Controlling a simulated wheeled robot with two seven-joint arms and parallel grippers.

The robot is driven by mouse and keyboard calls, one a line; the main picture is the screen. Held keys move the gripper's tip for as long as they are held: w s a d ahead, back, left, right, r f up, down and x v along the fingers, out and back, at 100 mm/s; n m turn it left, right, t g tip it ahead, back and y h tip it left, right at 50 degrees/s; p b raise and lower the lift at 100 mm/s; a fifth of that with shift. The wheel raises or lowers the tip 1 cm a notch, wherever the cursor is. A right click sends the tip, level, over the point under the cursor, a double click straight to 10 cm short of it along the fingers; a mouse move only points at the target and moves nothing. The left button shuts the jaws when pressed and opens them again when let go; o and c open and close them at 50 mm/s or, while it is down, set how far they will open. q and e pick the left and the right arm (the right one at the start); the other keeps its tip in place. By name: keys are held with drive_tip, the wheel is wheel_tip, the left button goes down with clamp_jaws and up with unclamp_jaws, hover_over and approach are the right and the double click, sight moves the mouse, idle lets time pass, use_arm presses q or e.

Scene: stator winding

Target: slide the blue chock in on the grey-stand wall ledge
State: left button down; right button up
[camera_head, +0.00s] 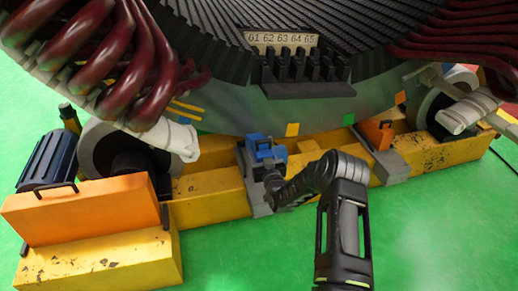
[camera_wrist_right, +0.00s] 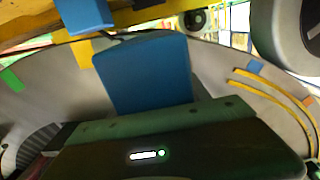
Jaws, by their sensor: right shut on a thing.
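The blue chock (camera_head: 264,151) is at the grey stand (camera_head: 257,190) on the yellow beam, below the stator's lower rim. My right gripper (camera_head: 273,182) reaches in from the right, low beside the chock, and is shut on it. Its fingertips are hard to make out against the stand. In the right wrist view a large blue block face (camera_wrist_right: 145,75) stands just beyond the gripper body, with a smaller blue part above it. Whether the chock rests on the wall ledge cannot be told. My left gripper is not in view.
The big stator (camera_head: 300,105) hangs close above the stand. An orange chock (camera_head: 377,133) sits on another grey stand to the right. Green floor in front is clear.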

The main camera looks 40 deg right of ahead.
drive_tip(key=shift+f+b, duration=1.45)
drive_tip(key=shift+f, duration=2.5)
drive_tip(key=shift+f, duration=0.4)
drive_tip(key=shift+w, duration=0.25)
